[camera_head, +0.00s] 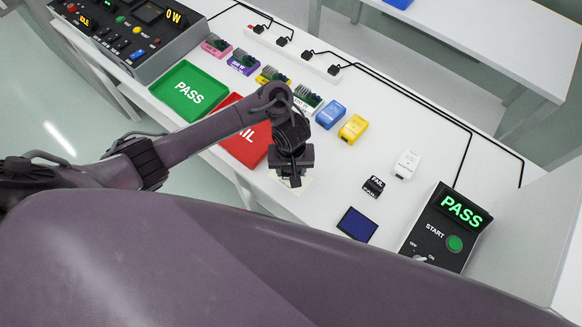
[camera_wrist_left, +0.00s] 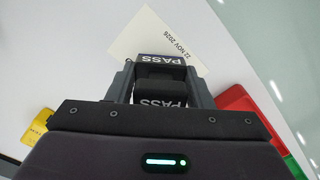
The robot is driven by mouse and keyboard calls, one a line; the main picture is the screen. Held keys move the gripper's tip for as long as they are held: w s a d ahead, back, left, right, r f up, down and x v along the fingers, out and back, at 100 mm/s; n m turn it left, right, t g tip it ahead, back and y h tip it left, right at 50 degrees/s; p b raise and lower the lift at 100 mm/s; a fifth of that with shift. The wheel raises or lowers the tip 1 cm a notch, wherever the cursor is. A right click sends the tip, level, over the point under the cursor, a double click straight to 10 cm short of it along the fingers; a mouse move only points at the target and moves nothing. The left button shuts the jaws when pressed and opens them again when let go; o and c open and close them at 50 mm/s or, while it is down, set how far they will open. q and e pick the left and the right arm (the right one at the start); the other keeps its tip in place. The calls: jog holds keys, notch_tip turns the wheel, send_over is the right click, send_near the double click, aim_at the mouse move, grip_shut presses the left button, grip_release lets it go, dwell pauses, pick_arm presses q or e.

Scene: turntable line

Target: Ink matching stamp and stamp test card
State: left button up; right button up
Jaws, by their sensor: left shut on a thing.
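My left gripper (camera_head: 291,176) is shut on a dark stamp (camera_wrist_left: 161,60) whose label reads PASS. In the left wrist view the stamp sits between the two fingers (camera_wrist_left: 160,80). It is over one edge of a cream card (camera_wrist_left: 146,34) printed with 22 NOV 2026. I cannot tell whether stamp and card touch. In the head view the card (camera_head: 302,190) is mostly hidden under the gripper. The FAIL stamp (camera_head: 374,185) stands on the table to the right, with a blue ink pad (camera_head: 357,224) in front of it. The tester screen (camera_head: 462,211) reads PASS.
A green PASS tray (camera_head: 181,105) and a red FAIL tray (camera_head: 241,144) lie left of the gripper. Blue (camera_head: 331,114), yellow (camera_head: 353,129) and white (camera_head: 407,165) blocks and several circuit boards stand behind. Black cables cross the back. The table between the card and ink pad is clear.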

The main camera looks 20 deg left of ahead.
pick_arm(q)
jog(key=shift+f, duration=0.2)
dwell(0.5)
jog(key=shift+f, duration=0.3)
dwell(1.3)
jog(key=shift+s+f, duration=0.15)
dwell(1.1)
jog(key=shift+p, duration=0.3)
notch_tip(320, 180, up, 5)
jog(key=p, duration=0.6)
jog(key=shift+r+p, duration=1.05)
jog(key=shift+r, duration=0.05)
jog(key=shift+w, duration=0.2)
